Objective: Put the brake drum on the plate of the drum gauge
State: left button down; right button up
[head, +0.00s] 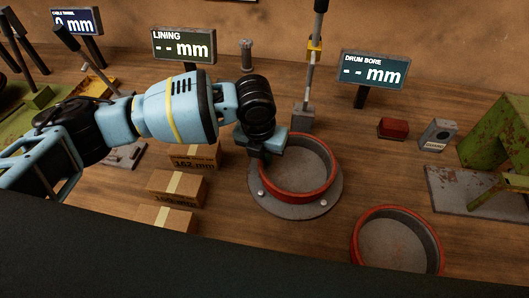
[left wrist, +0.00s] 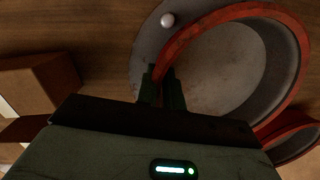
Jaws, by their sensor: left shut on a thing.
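A brake drum (head: 325,190) with a red outside and grey inside is over the round grey plate (head: 270,203) of the drum gauge, within its outline. I cannot tell whether it rests on the plate or hangs just above it. My left gripper (head: 265,157) is shut on the drum's left wall; the left wrist view shows its fingers (left wrist: 161,88) on either side of the red rim (left wrist: 190,38). The gauge's "DRUM BORE" display (head: 374,69) shows dashes. My right gripper is not in view.
A second red drum (head: 397,240) lies on the table at the front right. Cardboard boxes (head: 178,187) stand left of the plate. The gauge's post (head: 302,115) rises behind it. A red block (head: 393,128) and a green stand (head: 500,140) are at the right.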

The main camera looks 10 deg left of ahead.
pick_arm(q)
jog(key=c, duration=1.5)
grip_release()
jog(key=shift+c, duration=0.2)
notch_tip(320, 180, up, 12)
jog(key=s, duration=0.1)
jog(key=shift+s+a, duration=0.2)
jog(key=shift+a, duration=0.25)
